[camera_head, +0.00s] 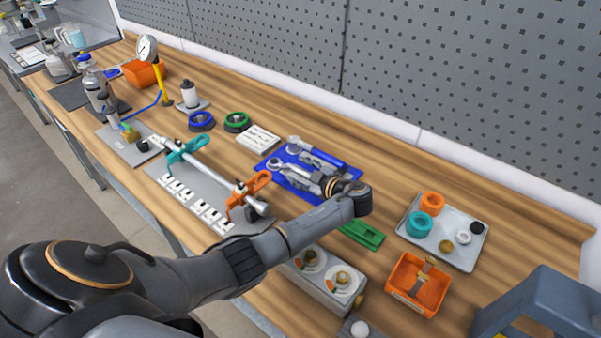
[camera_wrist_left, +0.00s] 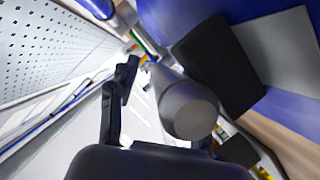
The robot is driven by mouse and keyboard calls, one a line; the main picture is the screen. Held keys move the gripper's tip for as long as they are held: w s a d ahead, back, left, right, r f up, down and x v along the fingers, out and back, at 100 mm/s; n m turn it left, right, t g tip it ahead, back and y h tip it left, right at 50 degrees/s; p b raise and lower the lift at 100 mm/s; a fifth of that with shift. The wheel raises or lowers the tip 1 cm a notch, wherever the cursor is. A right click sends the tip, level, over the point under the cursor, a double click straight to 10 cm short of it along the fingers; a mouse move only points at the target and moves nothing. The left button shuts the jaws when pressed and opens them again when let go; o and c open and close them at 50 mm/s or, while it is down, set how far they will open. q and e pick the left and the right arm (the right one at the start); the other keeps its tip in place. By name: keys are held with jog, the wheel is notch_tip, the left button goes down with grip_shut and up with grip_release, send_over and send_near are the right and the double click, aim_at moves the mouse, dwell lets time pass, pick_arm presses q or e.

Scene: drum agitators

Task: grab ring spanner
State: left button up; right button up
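A grey ring spanner (camera_head: 293,144) seems to be among the several tools on the blue mat (camera_head: 275,176) in the middle of the bench, its round end at the back left. My left arm reaches over the front right of this mat. My left gripper (camera_head: 316,184) is low over the tools and hard to separate from them. In the left wrist view, its dark fingers (camera_wrist_left: 165,95) stand apart. A grey cylindrical piece (camera_wrist_left: 190,112) lies between or just below them, with a gap to the left finger. My right gripper is out of view.
A green piece (camera_head: 362,235) and a grey block with round fittings (camera_head: 325,280) are near my forearm. A tray (camera_head: 460,252) and an orange bin (camera_head: 417,285) stand to the right. A shaft (camera_head: 205,165) on clamps lies left. The pegboard wall (camera_head: 470,70) bounds the back.

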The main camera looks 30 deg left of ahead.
pick_arm(q)
grip_shut()
jog(key=shift+r, duration=0.1)
